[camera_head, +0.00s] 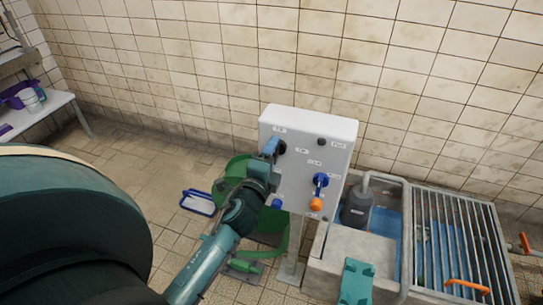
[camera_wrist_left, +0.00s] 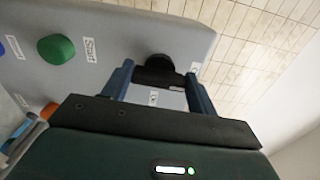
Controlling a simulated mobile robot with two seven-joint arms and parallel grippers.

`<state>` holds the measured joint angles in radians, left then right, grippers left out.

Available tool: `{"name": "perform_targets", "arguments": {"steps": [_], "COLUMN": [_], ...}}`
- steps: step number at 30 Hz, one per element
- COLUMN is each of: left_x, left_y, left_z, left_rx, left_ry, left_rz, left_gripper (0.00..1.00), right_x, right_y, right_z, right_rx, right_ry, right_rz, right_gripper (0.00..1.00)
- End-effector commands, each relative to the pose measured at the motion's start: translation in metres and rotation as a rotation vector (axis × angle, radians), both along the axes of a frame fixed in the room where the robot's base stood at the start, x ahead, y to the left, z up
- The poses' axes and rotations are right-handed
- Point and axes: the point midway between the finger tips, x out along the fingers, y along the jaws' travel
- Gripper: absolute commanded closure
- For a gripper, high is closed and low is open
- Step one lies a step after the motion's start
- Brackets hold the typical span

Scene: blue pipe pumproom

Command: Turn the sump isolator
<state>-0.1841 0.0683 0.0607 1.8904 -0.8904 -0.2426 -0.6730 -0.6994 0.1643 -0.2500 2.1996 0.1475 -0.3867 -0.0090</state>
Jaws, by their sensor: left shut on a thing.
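A pale grey control panel (camera_head: 310,128) stands on a post in front of the tiled wall. It also fills the upper left of the left wrist view (camera_wrist_left: 110,35). My left gripper (camera_head: 272,147) is at the panel's upper left. In the left wrist view its two blue fingers (camera_wrist_left: 160,85) are shut on a black rotary knob (camera_wrist_left: 158,66), which I take to be the sump isolator. The knob's small label is too blurred to read. In the head view the gripper partly hides the knob (camera_head: 281,147). My right gripper is not in view.
A green button (camera_wrist_left: 56,49) labelled Start is on the panel. A sump with a grey pump (camera_head: 356,208) and a barred grate (camera_head: 450,240) lie right. A green tub (camera_head: 232,172) stands behind my left arm.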

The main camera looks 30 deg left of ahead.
Motion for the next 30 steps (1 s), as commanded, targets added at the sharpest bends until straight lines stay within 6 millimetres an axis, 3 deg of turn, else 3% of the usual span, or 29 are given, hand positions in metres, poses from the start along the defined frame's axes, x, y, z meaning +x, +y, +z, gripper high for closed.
{"name": "perform_targets", "arguments": {"steps": [21, 22, 30], "left_x": [0.0004, 0.0004, 0.0002], "left_y": [-0.0002, -0.0002, -0.0002], "left_z": [0.0005, 0.0005, 0.0001], "left_rx": [-0.078, -0.077, -0.073], "left_ry": [-0.020, -0.019, -0.018], "left_rz": [0.000, 0.000, 0.000], "left_gripper": [0.65, 0.40, 0.20], "right_x": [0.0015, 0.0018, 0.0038], "right_y": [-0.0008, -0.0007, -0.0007], "right_z": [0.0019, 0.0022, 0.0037], "right_rx": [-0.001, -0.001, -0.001], "right_ry": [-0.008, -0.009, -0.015], "right_rz": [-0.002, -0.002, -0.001], "right_gripper": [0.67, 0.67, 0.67]}}
